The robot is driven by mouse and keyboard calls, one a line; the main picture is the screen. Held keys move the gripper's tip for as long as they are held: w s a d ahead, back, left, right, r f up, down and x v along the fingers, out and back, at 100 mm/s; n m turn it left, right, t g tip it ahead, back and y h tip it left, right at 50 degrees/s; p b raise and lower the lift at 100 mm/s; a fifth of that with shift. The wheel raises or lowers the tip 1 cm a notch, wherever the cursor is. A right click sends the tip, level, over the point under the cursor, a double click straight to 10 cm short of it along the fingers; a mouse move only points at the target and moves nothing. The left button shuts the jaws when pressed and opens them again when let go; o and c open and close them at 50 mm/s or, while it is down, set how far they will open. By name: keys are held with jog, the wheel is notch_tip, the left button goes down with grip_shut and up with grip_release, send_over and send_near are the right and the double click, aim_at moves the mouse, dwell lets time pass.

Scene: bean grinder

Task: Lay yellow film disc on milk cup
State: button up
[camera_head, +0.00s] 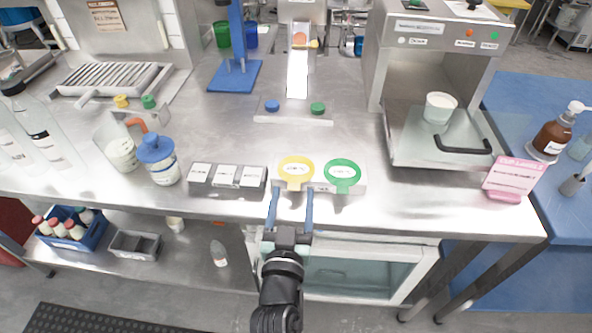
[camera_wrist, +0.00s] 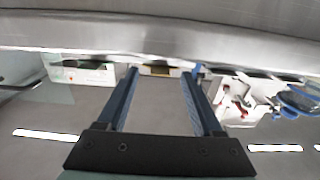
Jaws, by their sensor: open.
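The yellow film disc (camera_head: 296,168) has a white label and a small tab toward the front. It lies beside the green disc (camera_head: 342,173) on a light holder (camera_head: 319,186) at the counter's front edge. A white cup (camera_head: 439,107), which looks like the milk cup, stands upright on the tray of the steel machine at the right. My gripper (camera_head: 291,192) is open, its two blue fingers pointing at the yellow disc's front side. Whether they touch anything is unclear.
Grey labelled boxes (camera_head: 227,177) sit just left of the discs. A blue-lidded jar (camera_head: 158,160) and a beaker (camera_head: 117,150) stand further left. A pink sign (camera_head: 511,178) is at the right front. The counter behind the discs is mostly clear.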

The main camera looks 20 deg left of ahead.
jog(key=shift+w+a, duration=0.1)
jog(key=shift+w, duration=0.25)
grip_shut()
notch_tip(320, 180, up, 10)
jog(key=p, duration=0.6)
jog(key=s+d+f+m+h+p, duration=0.1)
jog(key=s+d+f+h+p, duration=0.1)
jog(key=s+d+f+p, duration=0.2)
jog(key=s+d+f+m+h+p, duration=0.2)
jog(key=s+d+p, duration=0.3)
jog(key=s+d, duration=0.5)
jog(key=shift+d+f+t+h, duration=0.3)
jog(key=shift+d+f+h, duration=0.2)
jog(key=shift+d+f, duration=0.45)
